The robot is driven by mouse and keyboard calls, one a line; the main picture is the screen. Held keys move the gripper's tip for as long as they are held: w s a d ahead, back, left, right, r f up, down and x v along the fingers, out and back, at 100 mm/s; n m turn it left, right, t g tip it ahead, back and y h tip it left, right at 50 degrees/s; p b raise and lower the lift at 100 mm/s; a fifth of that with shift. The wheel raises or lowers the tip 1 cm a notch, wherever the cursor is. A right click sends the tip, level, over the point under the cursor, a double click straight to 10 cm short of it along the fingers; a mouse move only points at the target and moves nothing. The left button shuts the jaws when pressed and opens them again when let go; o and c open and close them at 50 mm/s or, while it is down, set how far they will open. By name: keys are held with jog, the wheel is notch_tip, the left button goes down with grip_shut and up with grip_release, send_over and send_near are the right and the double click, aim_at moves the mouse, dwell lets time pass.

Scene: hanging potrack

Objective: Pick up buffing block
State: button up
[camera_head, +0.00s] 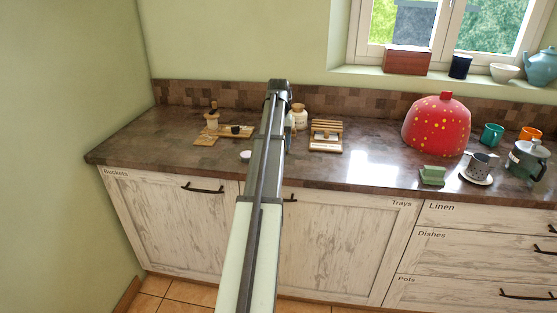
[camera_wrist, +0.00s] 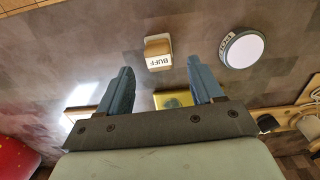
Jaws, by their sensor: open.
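The buffing block (camera_wrist: 158,50) shows in the wrist view as a small tan and white block with "BUFF" on its white face. It lies on the dark counter just beyond my fingertips, roughly centred between them in the picture. My gripper (camera_wrist: 159,72) is open, with nothing held between its two blue-grey fingers. A yellow item (camera_wrist: 172,99) shows between the fingers, partly hidden by the gripper's base. In the head view my gripper is mostly behind my arm over the counter, and I cannot make out the block there.
A round white-topped tin (camera_wrist: 242,49) lies near the block; it also shows in the head view (camera_head: 246,155). Wooden boards (camera_head: 238,131) are at left, a slatted wooden rack (camera_head: 326,128) at right. A red dotted cover (camera_head: 436,126) and a green block (camera_head: 432,175) stand farther right.

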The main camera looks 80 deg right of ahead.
jog(key=shift+s+f, duration=0.1)
jog(key=shift+f, duration=2.45)
jog(key=shift+c, duration=0.5)
jog(key=c, duration=1)
jog(key=shift+o, duration=0.2)
jog(key=shift+r, duration=0.1)
notch_tip(320, 180, up, 10)
jog(key=shift+f, duration=0.1)
